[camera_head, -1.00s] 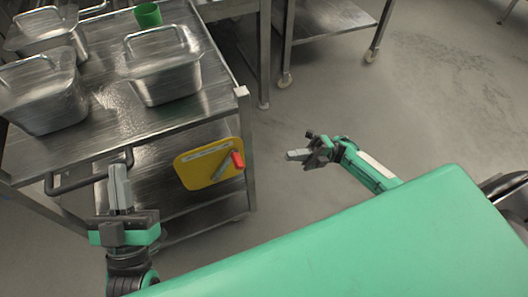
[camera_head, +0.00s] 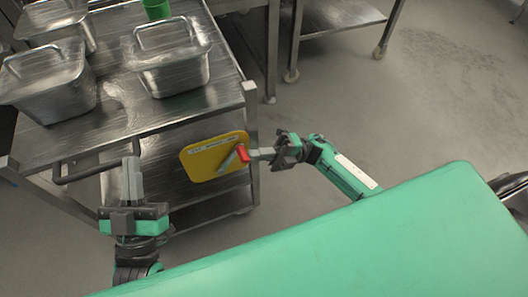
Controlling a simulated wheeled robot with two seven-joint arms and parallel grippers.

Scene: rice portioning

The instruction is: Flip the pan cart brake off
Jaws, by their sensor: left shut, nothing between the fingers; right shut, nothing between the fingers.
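The pan cart (camera_head: 112,131) is a steel cart at the left with lidded pans on top. A yellow brake plate (camera_head: 205,163) hangs at its near right corner, with a grey lever (camera_head: 229,160) ending in a red tip (camera_head: 243,152). The lever slants up to the right. My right gripper (camera_head: 256,154) is shut and empty, with its fingertips right beside the red tip; I cannot tell whether they touch. My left gripper (camera_head: 132,165) is shut and empty, pointing up in front of the cart, near its handle bar (camera_head: 85,172).
Several lidded steel pans (camera_head: 170,70) and a green cup (camera_head: 156,9) stand on the cart top. A steel table (camera_head: 335,18) on wheels stands behind. The grey floor at right is open. My own green body covers the lower right.

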